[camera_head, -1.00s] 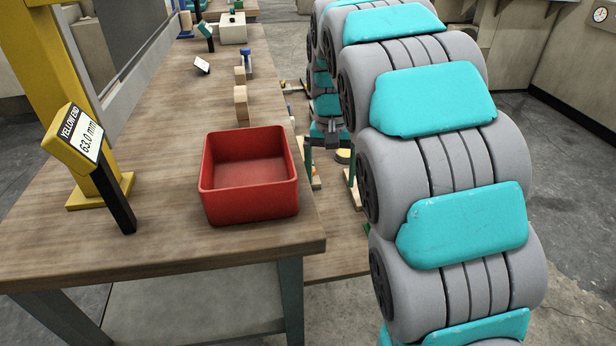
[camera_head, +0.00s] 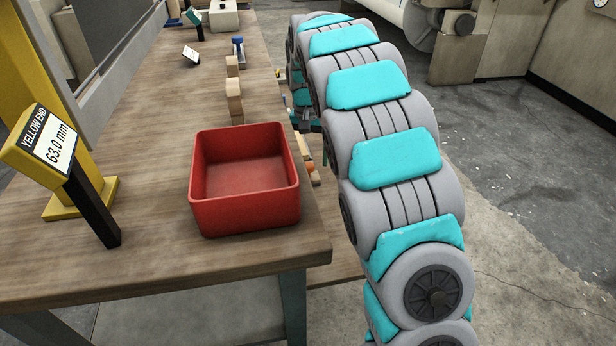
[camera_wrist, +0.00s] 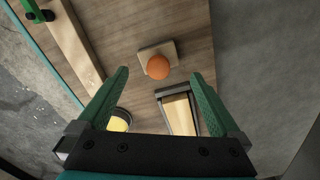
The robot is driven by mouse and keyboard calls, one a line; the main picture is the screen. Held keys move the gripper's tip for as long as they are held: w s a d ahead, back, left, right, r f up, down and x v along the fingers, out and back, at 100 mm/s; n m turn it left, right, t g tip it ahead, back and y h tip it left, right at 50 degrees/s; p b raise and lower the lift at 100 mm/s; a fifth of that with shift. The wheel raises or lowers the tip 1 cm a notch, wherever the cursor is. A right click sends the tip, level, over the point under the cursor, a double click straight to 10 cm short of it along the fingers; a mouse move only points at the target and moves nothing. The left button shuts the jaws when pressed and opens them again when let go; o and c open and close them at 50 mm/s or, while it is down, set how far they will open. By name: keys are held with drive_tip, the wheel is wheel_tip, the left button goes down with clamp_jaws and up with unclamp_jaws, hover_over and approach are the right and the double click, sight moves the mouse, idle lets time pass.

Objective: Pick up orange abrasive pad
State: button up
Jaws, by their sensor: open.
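The orange abrasive pad (camera_wrist: 158,66) shows in the wrist view as a round orange disc at a small pale wooden block (camera_wrist: 145,53). In the head view a small piece of orange (camera_head: 311,167) shows on the lower shelf, beside my arm. My gripper (camera_wrist: 160,84) is open and empty, with its two green fingers spread. The gripper is mostly hidden behind my arm in the head view.
A wood-framed item (camera_wrist: 180,110) and a yellow round thing (camera_wrist: 120,120) lie close to the fingers. A long wooden strip (camera_wrist: 75,40) runs at the left. On the table stand a red bin (camera_head: 245,205), a yellow gauge (camera_head: 45,145) and wooden blocks (camera_head: 234,95).

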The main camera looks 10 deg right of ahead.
sight(309, 165)
wheel_tip(309, 165, down, 5)
drive_tip(key=shift+s+d+r, duration=0.1)
drive_tip(key=shift+s, duration=0.05)
drive_tip(key=c, duration=1.1)
drive_tip(key=shift+c, duration=0.2)
drive_tip(key=shift+r+p, duration=0.8)
drive_tip(key=shift+r, duration=1)
drive_tip(key=shift+s+f+b, duration=0.1)
drive_tip(key=shift+s+b, duration=0.25)
drive_tip(key=shift+s, duration=0.35)
drive_tip(key=s+b, duration=0.5)
drive_tip(key=s, duration=3.8)
drive_tip(key=shift+s, duration=0.3)
